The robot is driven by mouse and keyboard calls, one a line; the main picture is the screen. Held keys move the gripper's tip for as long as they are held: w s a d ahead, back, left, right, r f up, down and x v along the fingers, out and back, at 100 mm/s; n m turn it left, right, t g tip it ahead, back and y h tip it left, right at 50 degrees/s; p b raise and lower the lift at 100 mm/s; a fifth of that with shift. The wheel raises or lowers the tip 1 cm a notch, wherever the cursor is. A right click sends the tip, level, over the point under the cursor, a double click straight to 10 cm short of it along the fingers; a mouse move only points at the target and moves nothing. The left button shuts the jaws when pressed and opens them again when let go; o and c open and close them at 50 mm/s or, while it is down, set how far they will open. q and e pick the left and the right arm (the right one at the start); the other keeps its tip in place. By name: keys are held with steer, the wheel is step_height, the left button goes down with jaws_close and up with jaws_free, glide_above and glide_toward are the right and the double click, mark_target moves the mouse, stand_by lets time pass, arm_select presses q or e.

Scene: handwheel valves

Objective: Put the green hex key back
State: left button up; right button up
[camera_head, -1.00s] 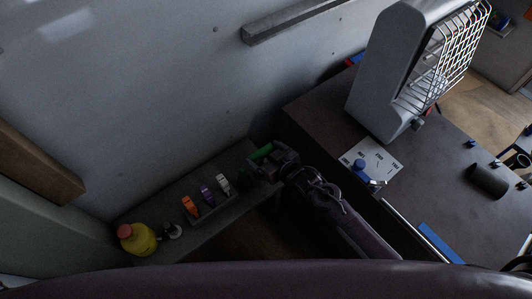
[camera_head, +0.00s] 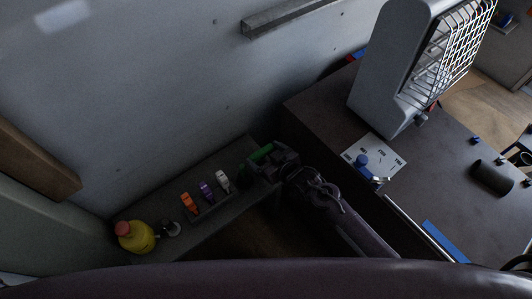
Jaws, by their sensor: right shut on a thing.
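The green hex key (camera_head: 262,152) shows as a short green piece at the far side of my right gripper (camera_head: 258,166). My right gripper is shut on it, above the right end of the low grey shelf. The jaws hide most of the key. A small holder (camera_head: 212,209) on the shelf carries an orange key (camera_head: 188,202), a purple key (camera_head: 206,191) and a white key (camera_head: 223,181), side by side. The gripper is just right of the white key. My left gripper is not in view.
To the right, a dark table (camera_head: 432,180) bears a grey caged machine (camera_head: 390,75) and a white labelled plate (camera_head: 378,152). The wall rises behind the shelf.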

steer(key=shift+f, duration=0.35)
steer(key=o, duration=1.1)
steer(key=shift+c, duration=0.2)
steer(key=shift+o, duration=0.2)
steer(key=shift+d, duration=0.1)
steer(key=shift+s+f+b, duration=0.1)
steer(key=shift+b, duration=0.2)
